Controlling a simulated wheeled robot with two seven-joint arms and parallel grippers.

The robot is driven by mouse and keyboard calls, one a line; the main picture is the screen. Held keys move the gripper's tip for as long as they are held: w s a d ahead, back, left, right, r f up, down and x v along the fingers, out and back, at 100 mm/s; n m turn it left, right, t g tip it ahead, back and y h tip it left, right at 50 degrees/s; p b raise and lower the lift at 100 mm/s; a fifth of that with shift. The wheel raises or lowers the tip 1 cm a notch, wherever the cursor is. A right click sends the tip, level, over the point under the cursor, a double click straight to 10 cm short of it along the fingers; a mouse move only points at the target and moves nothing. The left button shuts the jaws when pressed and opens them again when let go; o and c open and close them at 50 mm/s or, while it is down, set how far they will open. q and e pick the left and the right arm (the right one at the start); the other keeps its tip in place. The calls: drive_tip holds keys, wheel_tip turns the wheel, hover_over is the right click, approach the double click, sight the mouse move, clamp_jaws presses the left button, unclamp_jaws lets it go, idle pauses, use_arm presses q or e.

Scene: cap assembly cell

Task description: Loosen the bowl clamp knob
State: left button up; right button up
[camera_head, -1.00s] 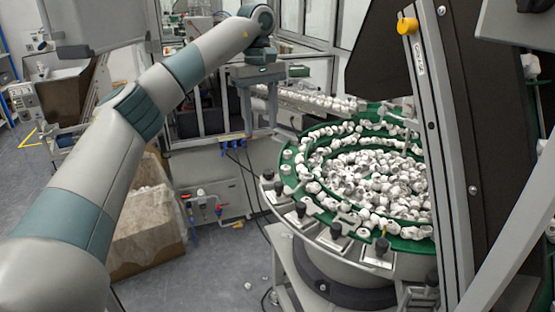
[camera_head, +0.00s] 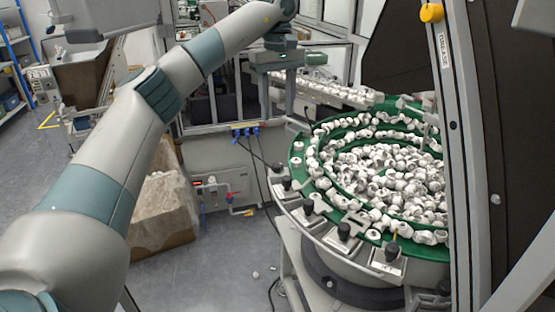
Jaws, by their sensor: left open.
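The green feeder bowl (camera_head: 297,150) stands at the right, filled with white caps (camera_head: 385,170). Several black clamp knobs sit on metal brackets along its near rim: one at the left (camera_head: 286,184), one beside it (camera_head: 308,207), one further front (camera_head: 343,231) and one at the front right (camera_head: 391,252). I cannot tell which one the task means. My left gripper (camera_head: 277,110) is open and empty, pointing down behind the bowl's left rim in the picture, apart from the knobs. My right gripper is not in view.
A slanted machine post (camera_head: 455,130) hides the bowl's right side. A glazed machine cabinet (camera_head: 215,100) stands behind. A cardboard box (camera_head: 163,210) is on the floor below my left arm. The floor (camera_head: 225,270) in front of the bowl is mostly clear.

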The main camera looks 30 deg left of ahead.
sight(277, 164)
use_arm(q)
wheel_tip(277, 164, down, 16)
drive_tip(key=p, duration=0.4)
drive_tip(key=shift+f, duration=0.2)
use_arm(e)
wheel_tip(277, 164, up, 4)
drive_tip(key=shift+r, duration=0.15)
use_arm(q)
drive_tip(key=shift+c, duration=0.7)
drive_tip(key=c, duration=0.9)
